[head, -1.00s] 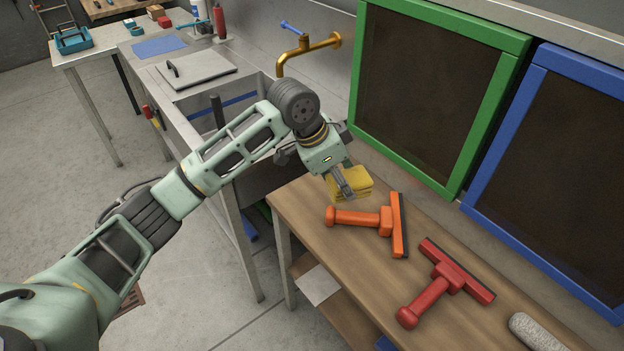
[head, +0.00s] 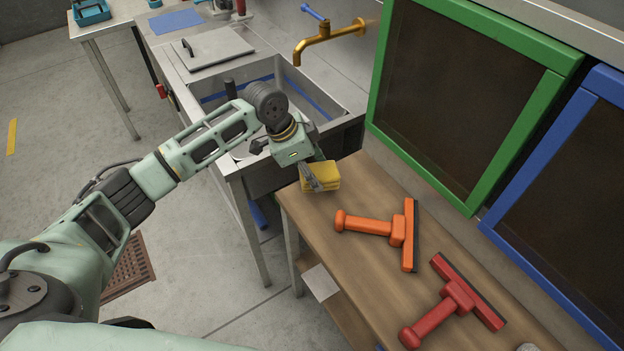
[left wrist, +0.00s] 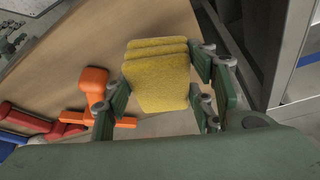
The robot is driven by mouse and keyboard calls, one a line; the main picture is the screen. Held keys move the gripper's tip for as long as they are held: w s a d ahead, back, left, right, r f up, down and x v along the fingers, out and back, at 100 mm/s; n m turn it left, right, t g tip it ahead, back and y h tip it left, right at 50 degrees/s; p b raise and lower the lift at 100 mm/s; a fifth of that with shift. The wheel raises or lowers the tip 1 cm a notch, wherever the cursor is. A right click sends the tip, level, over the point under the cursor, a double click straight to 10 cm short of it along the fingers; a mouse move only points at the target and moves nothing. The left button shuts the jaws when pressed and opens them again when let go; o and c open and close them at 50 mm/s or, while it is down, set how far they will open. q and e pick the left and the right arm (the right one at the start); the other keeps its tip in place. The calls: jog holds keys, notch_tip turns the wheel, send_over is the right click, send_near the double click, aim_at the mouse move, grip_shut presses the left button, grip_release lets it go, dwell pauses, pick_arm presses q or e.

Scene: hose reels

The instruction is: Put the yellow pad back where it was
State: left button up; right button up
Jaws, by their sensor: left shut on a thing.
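The yellow pad (head: 321,175) is a thick, layered, folded-looking block. My left gripper (head: 318,183) is shut on it, at the sink-side end of the wooden table (head: 350,174). Whether the pad touches the tabletop or hangs just above it I cannot tell. In the left wrist view the pad (left wrist: 158,80) sits between the two green fingers of my left gripper (left wrist: 160,100), with the table behind it. My right gripper is not in view.
An orange squeegee (head: 375,228) and a red squeegee (head: 454,300) lie on the table to the right of the pad. The sink (head: 310,92) with a brass tap (head: 325,40) is beyond. Green (head: 535,100) and blue (head: 545,150) framed panels line the back.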

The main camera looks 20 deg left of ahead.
pick_arm(q)
notch_tip(320, 180, down, 3)
jog(key=shift+s+f+p, duration=0.1)
jog(key=shift+s+p, duration=0.05)
jog(key=shift+p, duration=0.2)
jog(key=shift+f, duration=0.45)
jog(key=o, duration=1.1)
jog(key=shift+o, duration=0.2)
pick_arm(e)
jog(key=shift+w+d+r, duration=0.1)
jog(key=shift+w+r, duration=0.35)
pick_arm(q)
jog(key=b+v, duration=0.1)
jog(key=v, duration=1.1)
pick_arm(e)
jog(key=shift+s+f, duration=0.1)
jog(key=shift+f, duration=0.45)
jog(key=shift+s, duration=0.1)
